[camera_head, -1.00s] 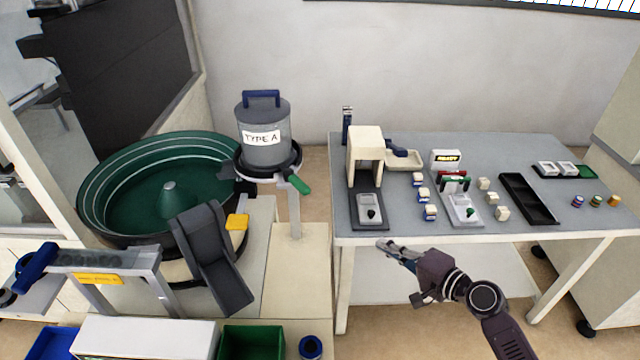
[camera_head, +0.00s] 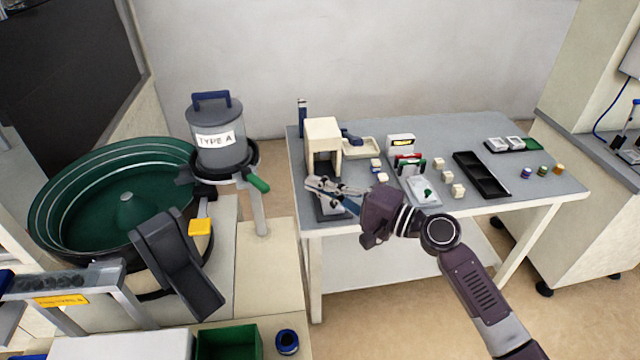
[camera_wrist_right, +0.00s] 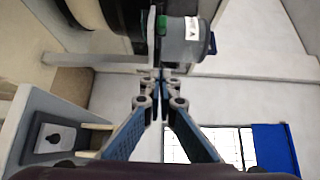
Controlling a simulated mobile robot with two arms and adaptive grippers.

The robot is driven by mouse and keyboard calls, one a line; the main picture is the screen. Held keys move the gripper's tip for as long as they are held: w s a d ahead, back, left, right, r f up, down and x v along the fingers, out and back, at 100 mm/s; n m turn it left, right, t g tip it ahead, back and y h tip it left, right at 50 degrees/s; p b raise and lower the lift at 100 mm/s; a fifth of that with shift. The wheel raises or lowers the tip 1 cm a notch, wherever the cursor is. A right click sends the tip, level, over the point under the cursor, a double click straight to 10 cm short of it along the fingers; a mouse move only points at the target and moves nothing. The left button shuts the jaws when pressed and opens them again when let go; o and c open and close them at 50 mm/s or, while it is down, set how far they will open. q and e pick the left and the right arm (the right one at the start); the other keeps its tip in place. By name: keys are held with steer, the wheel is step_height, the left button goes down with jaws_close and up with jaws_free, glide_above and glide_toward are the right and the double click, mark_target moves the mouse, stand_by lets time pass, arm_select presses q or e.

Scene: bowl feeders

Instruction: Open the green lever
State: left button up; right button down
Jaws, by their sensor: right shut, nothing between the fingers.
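The green lever (camera_head: 259,184) sticks out below the right side of the grey hopper (camera_head: 217,142) labelled TYPE A, angled down to the right. In the right wrist view the green lever (camera_wrist_right: 162,25) shows small, beyond the fingertips, beside the hopper (camera_wrist_right: 185,45). My right gripper (camera_head: 309,184) points left toward the lever, apart from it, in front of the cream device on the table. Its fingers (camera_wrist_right: 157,78) are shut with nothing between them. My left gripper is in neither view.
The green bowl feeder (camera_head: 85,210) with its dark chute (camera_head: 178,265) stands at the left. The grey table (camera_head: 400,220) carries a cream device (camera_head: 323,135), small blocks and a black tray (camera_head: 480,175).

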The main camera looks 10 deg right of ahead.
mark_target(252, 179)
steer(key=w+a+p, duration=0.2)
steer(key=a+p, duration=0.1)
steer(key=a, duration=0.5)
steer(key=shift+p, duration=0.3)
steer(key=shift+s, duration=0.1)
